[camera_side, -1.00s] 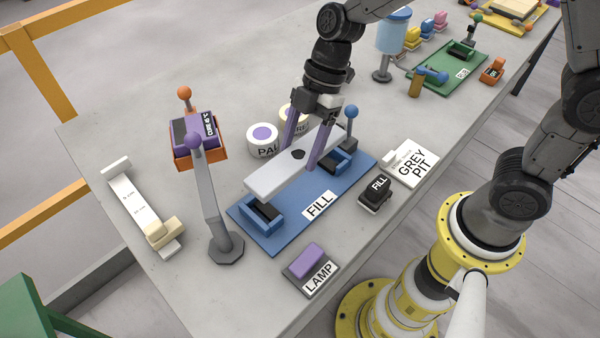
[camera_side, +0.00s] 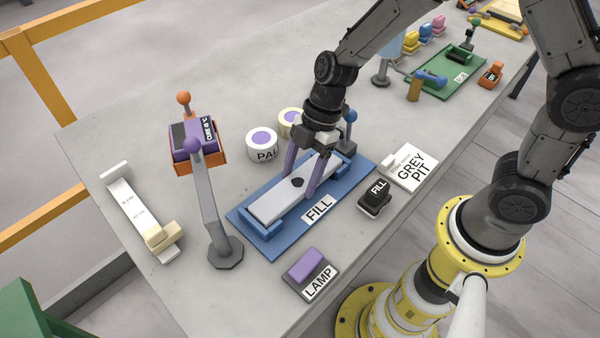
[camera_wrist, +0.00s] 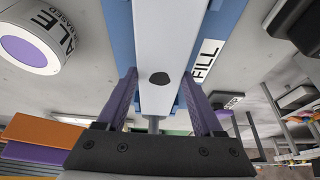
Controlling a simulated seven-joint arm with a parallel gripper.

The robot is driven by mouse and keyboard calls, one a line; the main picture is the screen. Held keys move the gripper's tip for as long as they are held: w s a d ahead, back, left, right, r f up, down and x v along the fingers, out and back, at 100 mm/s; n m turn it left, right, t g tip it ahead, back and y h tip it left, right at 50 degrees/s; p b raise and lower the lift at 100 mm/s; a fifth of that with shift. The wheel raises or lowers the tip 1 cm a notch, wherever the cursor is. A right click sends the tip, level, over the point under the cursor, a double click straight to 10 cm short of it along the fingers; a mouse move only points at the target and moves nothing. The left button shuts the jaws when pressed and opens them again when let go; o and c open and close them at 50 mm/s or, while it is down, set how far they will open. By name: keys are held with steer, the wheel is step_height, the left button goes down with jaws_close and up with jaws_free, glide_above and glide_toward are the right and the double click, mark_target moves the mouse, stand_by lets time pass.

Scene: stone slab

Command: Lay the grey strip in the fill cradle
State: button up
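The grey strip (camera_side: 273,200) is a long pale bar with a dark spot near its middle. It lies lengthwise along the blue fill cradle (camera_side: 240,216), its ends at the two raised blue end brackets, and looks low and level in them. In the wrist view the strip (camera_wrist: 168,35) runs up the middle over the blue base (camera_wrist: 122,45). My gripper (camera_side: 302,182) is shut on the strip near the dark spot, one purple finger on each long side. In the wrist view the fingertips (camera_wrist: 160,80) meet its edges. The strip hides the bracket floors.
A purple-topped lamp button (camera_side: 306,265) and a black fill button (camera_side: 375,196) stand in front. Round tubs (camera_side: 262,146) and a blue-knobbed lever (camera_side: 350,122) are behind.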

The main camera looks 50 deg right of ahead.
steer(key=o, duration=0.4)
steer(key=shift+o, duration=0.2)
steer(key=shift+r, duration=0.15)
steer(key=v, duration=1.2)
steer(key=s+d+r+m+t+h, duration=0.2)
steer(key=s+d+r+m, duration=0.1)
steer(key=s+d+m, duration=0.3)
steer(key=s+d+r+m+t+h, duration=0.2)
steer(key=s+d+m, duration=0.4)
steer(key=s+m, duration=0.4)
steer(key=shift+s+r+m+t, duration=0.3)
steer(key=shift+r+m+t, duration=0.5)
steer(key=shift+r+m, duration=0.25)
